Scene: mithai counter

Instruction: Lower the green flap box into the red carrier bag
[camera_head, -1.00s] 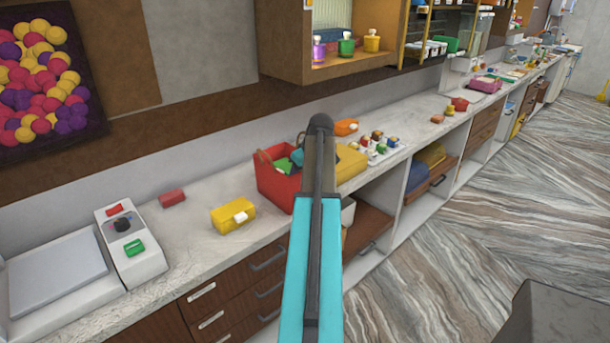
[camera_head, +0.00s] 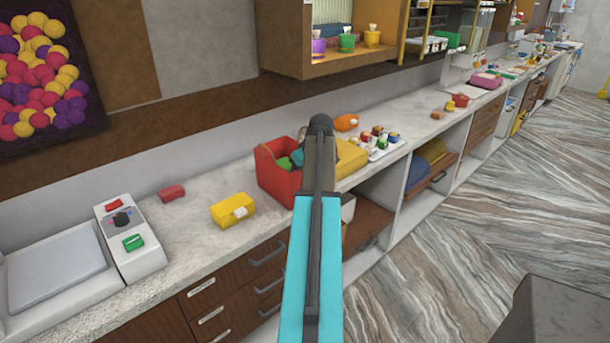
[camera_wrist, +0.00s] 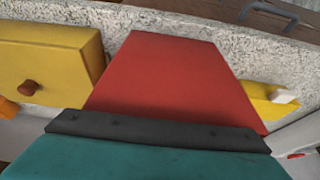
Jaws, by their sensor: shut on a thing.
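The red carrier bag (camera_head: 274,182) stands upright on the counter, just left of my arm in the head view. It also fills the middle of the wrist view (camera_wrist: 175,75) as a red panel. The green flap box (camera_head: 284,164) shows as a small green patch at the bag's mouth, partly below the rim. My gripper (camera_head: 297,158), teal and dark, is at the bag's opening, shut on the green box. My arm hides much of the gripper and the bag's right side. I cannot make out the fingertips or the box in the wrist view.
A yellow box (camera_head: 233,210) lies left of the bag; a larger yellow box (camera_head: 350,158) stands close to its right. A small red box (camera_head: 171,192) and a weighing scale (camera_head: 128,240) are further left. A wooden shelf cabinet (camera_head: 340,65) hangs above the counter.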

